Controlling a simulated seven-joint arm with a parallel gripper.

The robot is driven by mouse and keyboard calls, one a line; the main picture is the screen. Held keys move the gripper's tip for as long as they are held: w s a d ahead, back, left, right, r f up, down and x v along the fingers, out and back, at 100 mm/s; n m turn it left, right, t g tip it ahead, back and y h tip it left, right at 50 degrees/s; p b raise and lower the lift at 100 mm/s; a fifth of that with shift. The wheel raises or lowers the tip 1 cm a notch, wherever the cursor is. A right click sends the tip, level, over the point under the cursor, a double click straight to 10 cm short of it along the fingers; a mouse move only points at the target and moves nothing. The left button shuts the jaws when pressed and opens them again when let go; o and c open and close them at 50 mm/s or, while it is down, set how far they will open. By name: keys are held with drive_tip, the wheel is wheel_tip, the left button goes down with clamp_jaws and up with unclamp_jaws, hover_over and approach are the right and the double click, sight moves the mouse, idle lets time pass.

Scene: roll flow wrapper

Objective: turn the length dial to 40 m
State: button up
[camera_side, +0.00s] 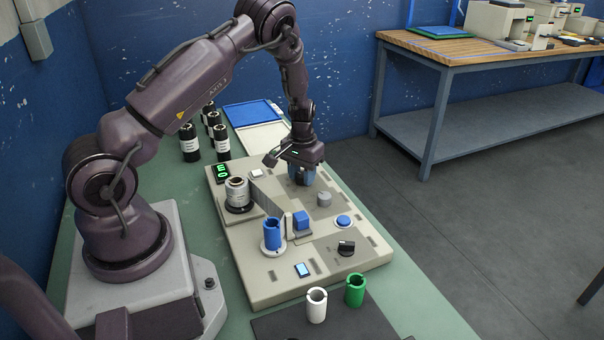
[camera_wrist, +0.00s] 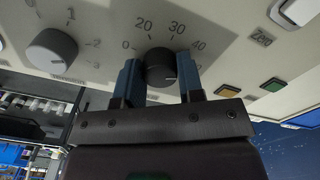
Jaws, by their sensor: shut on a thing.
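My gripper (camera_wrist: 161,85) is shut on the length dial (camera_wrist: 161,66), a round dark grey knob, with one blue finger on each side of it. In the wrist view the numbers 20, 30 and 40 stand around the dial, and other numbers are partly hidden by the fingers. A small light mark shows near the dial's lower right edge, but its exact reading is not clear. In the side view my gripper (camera_side: 302,178) is low over the far right part of the beige machine (camera_side: 262,287) and hides the dial.
A second grey knob (camera_wrist: 52,50) with its own numbers sits left of the dial in the wrist view. In the side view, a blue spool (camera_side: 272,234) and a black knob (camera_side: 346,247) stand nearer.

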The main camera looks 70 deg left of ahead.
sight(302, 174)
drive_tip(key=n, duration=0.5)
drive_tip(key=shift+n, duration=0.3)
idle(0.4)
drive_tip(key=o, duration=0.9)
wheel_tip(302, 174, up, 13)
drive_tip(key=shift+r, duration=0.1)
